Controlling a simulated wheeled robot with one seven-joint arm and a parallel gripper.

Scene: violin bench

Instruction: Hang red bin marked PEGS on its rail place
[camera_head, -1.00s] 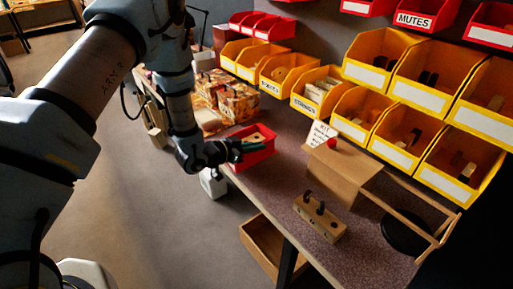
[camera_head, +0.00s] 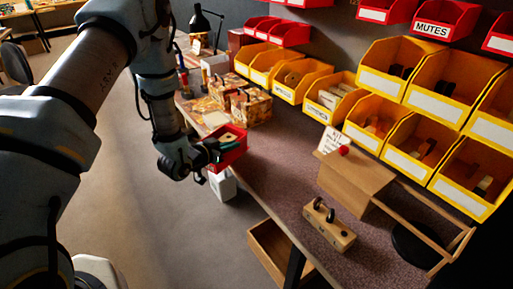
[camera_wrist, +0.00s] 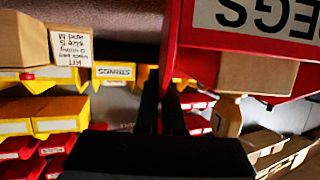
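The red bin marked PEGS (camera_head: 234,157) is at the end of my arm, by the bench's left edge. Its white label (camera_wrist: 265,18) shows upside down in the wrist view. My gripper (camera_head: 212,150) is at the bin's left side. In the wrist view the two dark fingers (camera_wrist: 160,95) are close together against the red wall, shut on it. Red bins hang on the back wall in an upper row: several at the left (camera_head: 290,33), and others at the right, with one marked MUTES (camera_head: 432,23). A gap of bare wall lies between these groups. The rail itself is hard to make out.
Yellow bins (camera_head: 350,95) line the wall below. On the bench (camera_head: 275,175) are patterned boxes (camera_head: 250,107), a cardboard box with a KIT card (camera_head: 352,182), a wooden block with dark handles (camera_head: 328,228) and a wooden frame (camera_head: 432,212). Open floor lies left of the bench.

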